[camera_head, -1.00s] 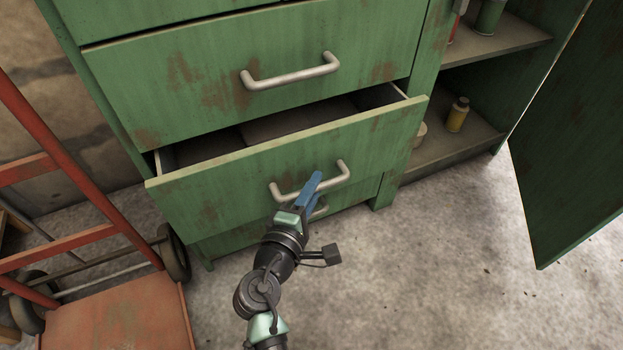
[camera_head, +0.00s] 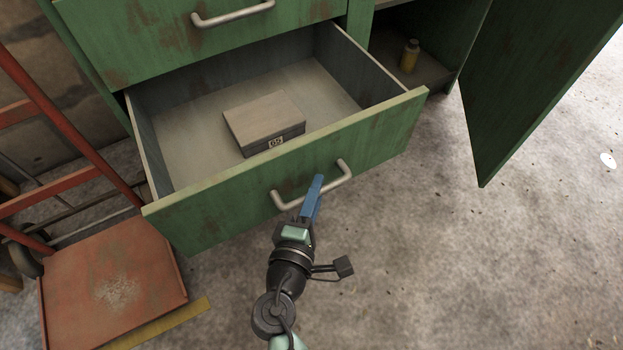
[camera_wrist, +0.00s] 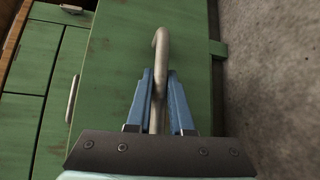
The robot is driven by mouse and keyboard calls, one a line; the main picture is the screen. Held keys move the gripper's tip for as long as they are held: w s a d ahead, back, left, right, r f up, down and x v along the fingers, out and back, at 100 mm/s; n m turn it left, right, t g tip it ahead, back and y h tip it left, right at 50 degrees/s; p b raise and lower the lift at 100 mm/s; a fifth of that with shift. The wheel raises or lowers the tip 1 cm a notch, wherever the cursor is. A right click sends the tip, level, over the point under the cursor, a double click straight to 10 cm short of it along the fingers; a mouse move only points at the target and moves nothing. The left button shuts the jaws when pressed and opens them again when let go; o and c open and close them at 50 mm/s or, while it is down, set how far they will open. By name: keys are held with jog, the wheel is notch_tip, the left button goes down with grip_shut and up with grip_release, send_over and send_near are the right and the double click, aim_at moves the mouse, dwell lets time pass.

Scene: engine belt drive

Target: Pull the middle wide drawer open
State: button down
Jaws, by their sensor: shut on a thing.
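The wide green drawer (camera_head: 230,207) stands well out from the cabinet, with its inside in view. A grey box (camera_head: 264,120) with a small label lies on the drawer's floor. My gripper (camera_head: 314,192) is at the middle of the drawer's metal handle (camera_head: 341,179). In the wrist view, the blue fingers (camera_wrist: 158,98) are shut on either side of the handle bar (camera_wrist: 161,55). Part of the handle is hidden behind the fingers in the head view.
Another closed drawer with a metal handle (camera_head: 232,14) is above. A red hand truck (camera_head: 110,285) stands close on the left. The cabinet door (camera_head: 535,85) hangs open on the right, beside a shelf with a yellow bottle (camera_head: 409,55). The concrete floor at the front right is clear.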

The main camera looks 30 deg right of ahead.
jog(key=shift+s, duration=0.3)
jog(key=c, duration=0.8)
grip_release()
jog(key=shift+s, duration=0.1)
jog(key=p+v, duration=0.4)
jog(key=v, duration=0.9)
